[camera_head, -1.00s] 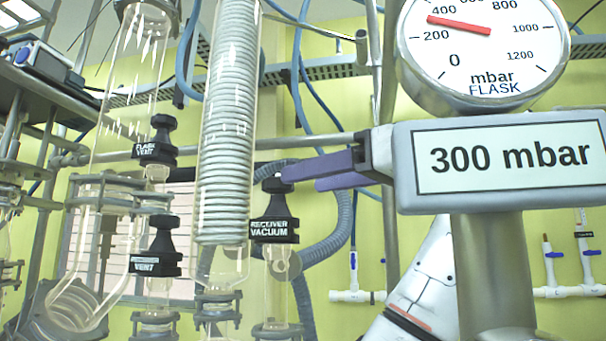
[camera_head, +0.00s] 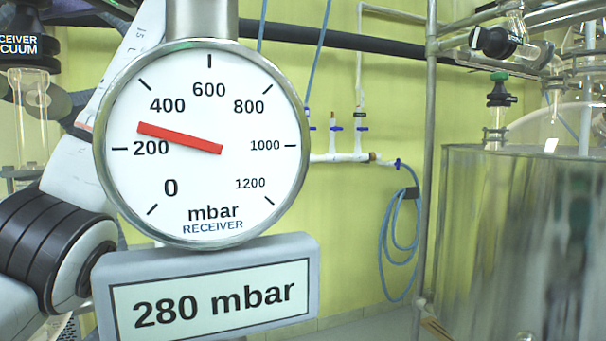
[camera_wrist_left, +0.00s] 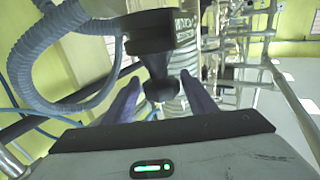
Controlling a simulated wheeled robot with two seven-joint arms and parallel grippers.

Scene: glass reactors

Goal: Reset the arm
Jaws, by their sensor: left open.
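My left gripper (camera_wrist_left: 160,92) shows in the left wrist view with two purple fingers spread apart. A black valve knob (camera_wrist_left: 158,68) stands between the fingers, and the fingers look clear of it. In the head view my left gripper is out of sight. The black receiver vacuum valve (camera_head: 20,44) is cut off at the upper left edge there. A white arm link of mine with dark bands (camera_head: 55,250) shows at the lower left. My right gripper is in neither view.
A round receiver gauge (camera_head: 240,185) stands close in front, above a display reading 280 mbar (camera_head: 215,302). A grey ribbed hose (camera_wrist_left: 40,85) curves along the left of the wrist view.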

